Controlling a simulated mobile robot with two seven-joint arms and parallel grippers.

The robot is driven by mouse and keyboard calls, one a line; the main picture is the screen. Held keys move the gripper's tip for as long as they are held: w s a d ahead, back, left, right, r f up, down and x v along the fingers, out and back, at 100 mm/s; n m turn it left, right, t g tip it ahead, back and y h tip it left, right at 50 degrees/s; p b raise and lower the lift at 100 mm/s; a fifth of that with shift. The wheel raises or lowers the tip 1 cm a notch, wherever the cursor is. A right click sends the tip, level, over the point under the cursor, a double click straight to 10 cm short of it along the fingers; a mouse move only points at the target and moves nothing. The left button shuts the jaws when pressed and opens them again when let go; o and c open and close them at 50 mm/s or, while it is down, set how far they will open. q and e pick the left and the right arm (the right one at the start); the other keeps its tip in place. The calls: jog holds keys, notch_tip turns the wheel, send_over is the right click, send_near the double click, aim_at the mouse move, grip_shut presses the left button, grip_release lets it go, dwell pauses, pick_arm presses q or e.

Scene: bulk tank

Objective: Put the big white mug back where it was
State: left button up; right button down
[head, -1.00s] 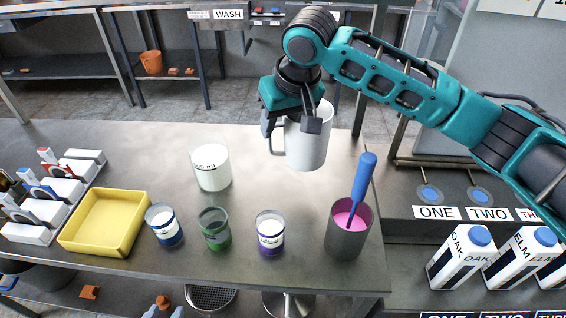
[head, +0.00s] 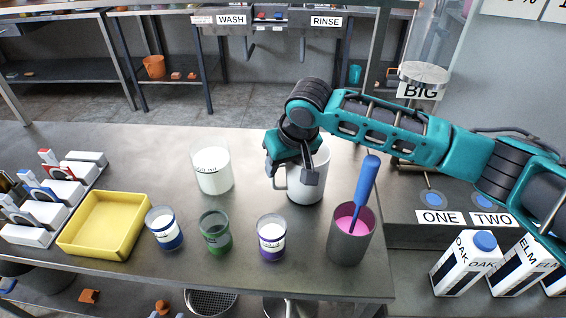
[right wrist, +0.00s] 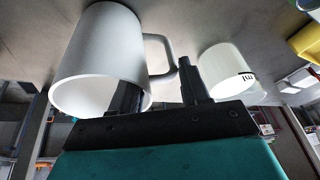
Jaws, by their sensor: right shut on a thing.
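The big white mug (head: 306,190) is upright on or just above the table, behind the grey cup; I cannot tell if its base touches. My right gripper (head: 291,172) is shut on it at the rim and handle side, from above. In the right wrist view, the mug (right wrist: 100,55) shows its open mouth and handle, with one dark finger at its wall and the other beyond the handle. The right gripper (right wrist: 162,85) partly hides the rim. My left gripper is not in view.
A glass beaker of white liquid (head: 213,172) stands left of the mug. A grey cup with pink liquid and a blue-handled tool (head: 350,240), several small jars and a yellow tray (head: 104,222) are nearer. A lidded thing by a BIG sign (head: 420,91) stands behind the arm.

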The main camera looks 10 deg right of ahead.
jog(key=c, duration=0.5)
grip_release()
jog(key=shift+f, duration=0.1)
jog(key=shift+c, duration=0.2)
jog(key=p+v, duration=0.1)
jog(key=v, duration=1.1)
